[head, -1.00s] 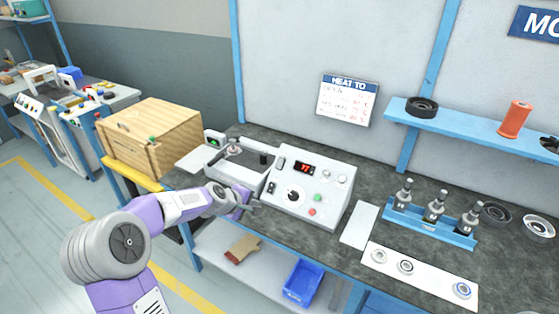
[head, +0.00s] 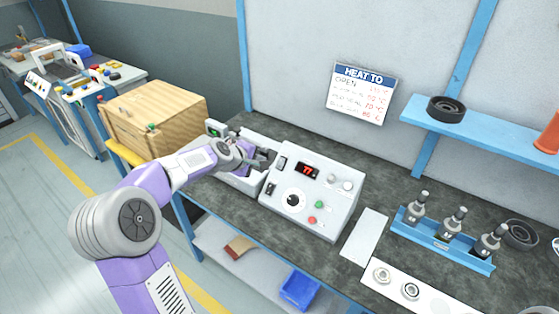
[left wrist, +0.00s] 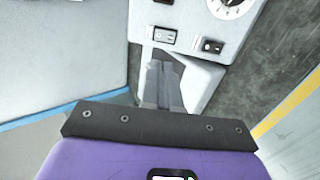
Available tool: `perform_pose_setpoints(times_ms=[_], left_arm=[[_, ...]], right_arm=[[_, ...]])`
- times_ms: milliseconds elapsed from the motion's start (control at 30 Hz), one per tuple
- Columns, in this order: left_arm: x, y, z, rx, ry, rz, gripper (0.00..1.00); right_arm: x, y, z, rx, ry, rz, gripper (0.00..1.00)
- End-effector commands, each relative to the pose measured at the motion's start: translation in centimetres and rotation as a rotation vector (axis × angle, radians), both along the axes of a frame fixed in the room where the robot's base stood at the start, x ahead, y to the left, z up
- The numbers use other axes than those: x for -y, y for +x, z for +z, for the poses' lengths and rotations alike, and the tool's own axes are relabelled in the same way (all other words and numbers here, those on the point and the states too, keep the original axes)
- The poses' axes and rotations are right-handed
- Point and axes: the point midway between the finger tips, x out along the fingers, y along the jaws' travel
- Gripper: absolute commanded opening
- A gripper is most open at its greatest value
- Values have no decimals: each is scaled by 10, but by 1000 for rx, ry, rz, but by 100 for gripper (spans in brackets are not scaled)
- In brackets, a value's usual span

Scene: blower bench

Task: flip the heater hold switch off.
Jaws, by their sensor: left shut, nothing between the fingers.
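The white control box (head: 325,190) stands on the bench with a red display reading 77, a black dial and green and red buttons. Two dark rocker switches lie along its left edge. The upper one (head: 282,161) also shows in the left wrist view (left wrist: 163,36), and the lower one (head: 270,188) shows there too (left wrist: 212,46). I cannot read which is heater hold, nor their positions. My left gripper (head: 268,158) is shut and empty beside the box's upper left edge. In the left wrist view its fingertips (left wrist: 162,66) point toward the upper switch, apparently just short of it. My right gripper is out of view.
A grey-white unit, partly hidden by my left arm, stands left of the box. A wooden crate (head: 155,118) is further left. A blue rack (head: 440,246) with several tool holders is to the right. A blue bin (head: 299,289) sits on the lower shelf.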

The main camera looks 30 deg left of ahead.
Motion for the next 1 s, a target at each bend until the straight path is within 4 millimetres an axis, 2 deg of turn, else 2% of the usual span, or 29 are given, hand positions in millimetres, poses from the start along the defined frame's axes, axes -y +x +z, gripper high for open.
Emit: perform_pose_setpoints(times_ms=[167, 500, 700, 1000], left_arm=[[3, 16, -12, 0, -3, -4, 0], [7, 71, -56, 0, -2, -3, 0], [9, 96, -76, 0, -1, -3, 0], [9, 109, -85, 0, 0, 0, 0]], right_arm=[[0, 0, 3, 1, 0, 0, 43], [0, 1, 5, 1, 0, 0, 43], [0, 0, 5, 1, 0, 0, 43], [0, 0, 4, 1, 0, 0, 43]])
